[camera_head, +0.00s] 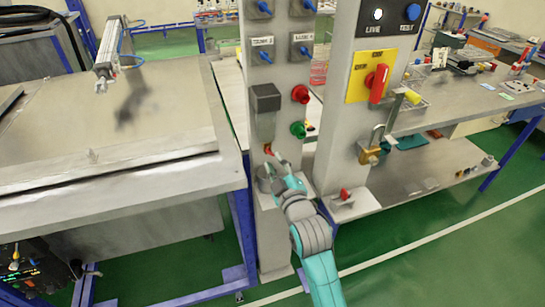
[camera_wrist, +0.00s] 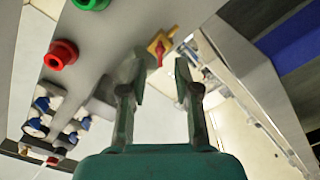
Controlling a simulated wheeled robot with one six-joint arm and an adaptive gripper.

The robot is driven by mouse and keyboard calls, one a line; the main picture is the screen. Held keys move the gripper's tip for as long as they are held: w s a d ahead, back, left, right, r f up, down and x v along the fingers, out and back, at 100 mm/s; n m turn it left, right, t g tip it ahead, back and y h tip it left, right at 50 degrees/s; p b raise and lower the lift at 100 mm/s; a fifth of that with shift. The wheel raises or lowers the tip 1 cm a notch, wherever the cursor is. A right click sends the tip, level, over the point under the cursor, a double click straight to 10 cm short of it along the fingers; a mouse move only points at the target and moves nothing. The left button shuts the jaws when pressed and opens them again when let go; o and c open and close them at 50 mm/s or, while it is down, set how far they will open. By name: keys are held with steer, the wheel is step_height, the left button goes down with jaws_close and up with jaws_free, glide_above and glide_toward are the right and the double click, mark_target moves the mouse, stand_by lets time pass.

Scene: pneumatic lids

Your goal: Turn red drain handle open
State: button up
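A small valve with a red handle (camera_wrist: 171,31) on a yellow, brass-like body (camera_wrist: 155,46) shows in the wrist view, just beyond my fingertips. It looks like the drain handle. In the head view, a small red part (camera_head: 268,149) shows low on the left grey column, close to my gripper (camera_head: 274,164). In the wrist view my gripper (camera_wrist: 156,78) is open, with a clear gap between its fingers and nothing held. The handle lies ahead of the gap, apart from the fingers as far as I can see. My gripper partly covers the column's lower part in the head view.
The left column carries a red knob (camera_head: 300,94), a green knob (camera_head: 298,129) and blue toggles. The right column has a red rotary switch (camera_head: 377,83), a brass padlock (camera_head: 370,155) and another small red handle (camera_head: 345,194). A metal workbench (camera_head: 110,180) stands left.

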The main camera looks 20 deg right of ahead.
mark_target(271, 154)
steer(key=shift+w, duration=1.7)
jaws_close()
